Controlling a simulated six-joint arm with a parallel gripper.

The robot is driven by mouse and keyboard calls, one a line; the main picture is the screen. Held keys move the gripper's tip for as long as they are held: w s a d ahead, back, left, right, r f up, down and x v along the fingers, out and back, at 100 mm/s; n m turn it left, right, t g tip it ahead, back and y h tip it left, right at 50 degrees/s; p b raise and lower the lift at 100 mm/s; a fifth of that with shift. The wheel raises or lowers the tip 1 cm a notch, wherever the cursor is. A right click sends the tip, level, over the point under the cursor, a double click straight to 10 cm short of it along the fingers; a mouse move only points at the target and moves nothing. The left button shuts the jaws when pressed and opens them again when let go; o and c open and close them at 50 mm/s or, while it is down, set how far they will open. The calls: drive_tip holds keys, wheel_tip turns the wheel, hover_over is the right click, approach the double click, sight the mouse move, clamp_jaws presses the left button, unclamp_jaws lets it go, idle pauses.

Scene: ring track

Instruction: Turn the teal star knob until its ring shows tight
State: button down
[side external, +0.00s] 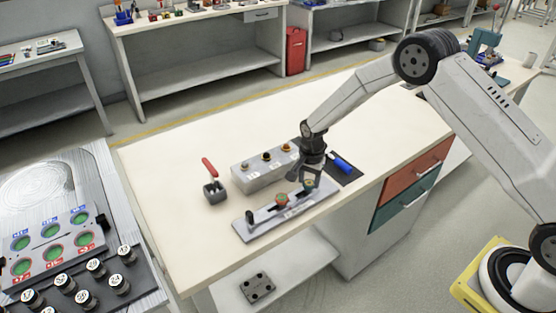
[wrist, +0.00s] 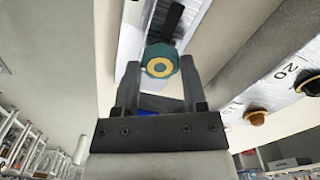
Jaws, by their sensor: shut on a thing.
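My gripper is shut on the knob, one finger on each side. In the side external view my gripper (side external: 311,178) points down over the right end of a grey plate (side external: 262,229), and the knob is partly hidden there. Markings on the plate are too small to read.
A blue cylinder (side external: 341,162) lies right, on a dark mat.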

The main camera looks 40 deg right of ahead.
sight(309, 182)
drive_tip(key=m, duration=0.5)
drive_tip(key=shift+w+d+r, duration=0.15)
drive_tip(key=shift+w+r, duration=0.05)
drive_tip(key=shift+r, duration=0.05)
idle(0.3)
drive_tip(key=shift+c, duration=1)
unclamp_jaws()
drive_tip(key=shift+o, duration=0.3)
drive_tip(key=shift+s+f, duration=0.1)
wheel_tip(309, 182, up, 7)
drive_tip(key=shift+f, duration=0.2)
drive_tip(key=shift+r, duration=0.6)
